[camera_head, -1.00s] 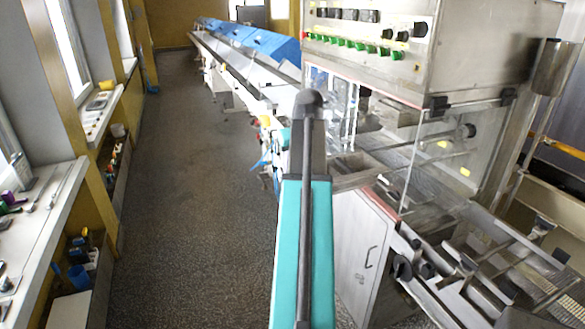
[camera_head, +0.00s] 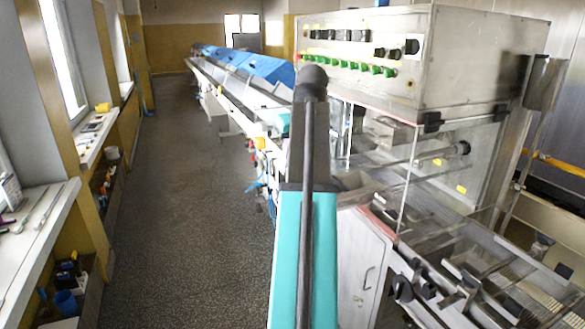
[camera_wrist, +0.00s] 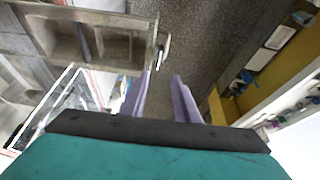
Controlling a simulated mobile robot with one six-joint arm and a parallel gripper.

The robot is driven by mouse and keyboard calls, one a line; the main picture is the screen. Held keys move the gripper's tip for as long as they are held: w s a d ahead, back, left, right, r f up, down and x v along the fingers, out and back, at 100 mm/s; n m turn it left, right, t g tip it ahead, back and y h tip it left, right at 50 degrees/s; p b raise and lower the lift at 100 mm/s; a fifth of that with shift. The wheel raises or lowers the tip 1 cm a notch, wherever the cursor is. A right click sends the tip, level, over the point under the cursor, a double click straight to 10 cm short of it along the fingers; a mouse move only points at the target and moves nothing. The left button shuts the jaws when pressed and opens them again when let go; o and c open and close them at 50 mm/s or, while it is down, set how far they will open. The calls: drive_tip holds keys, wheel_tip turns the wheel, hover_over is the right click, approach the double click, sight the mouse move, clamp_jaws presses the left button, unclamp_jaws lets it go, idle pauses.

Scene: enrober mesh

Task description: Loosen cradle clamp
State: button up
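My gripper (camera_wrist: 161,78) shows in the wrist view as two purple fingers, apart, with only floor between them. It is open and empty. In the head view my teal arm stands in the middle and the gripper itself is not visible. The enrober (camera_head: 365,208) is the steel machine on the right, with clear panels and a mesh belt (camera_head: 515,295) at its lower end. Dark round knobs (camera_head: 402,288) sit by the belt's near edge. I cannot tell which part is the cradle clamp. In the wrist view a small metal handle (camera_wrist: 162,50) stands out from a steel trough's edge, beyond the fingertips.
A control box (camera_head: 420,65) with green buttons tops the machine. A long conveyor line with blue covers (camera_head: 260,65) runs to the back. Window sills (camera_head: 40,230) with small items and bins (camera_head: 66,302) line the left. The grey floor (camera_head: 180,200) between is clear.

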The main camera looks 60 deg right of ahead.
drive_tip(key=shift+s+a+r, duration=0.2)
drive_tip(key=shift+s+r, duration=0.05)
drive_tip(key=shift+r, duration=0.4)
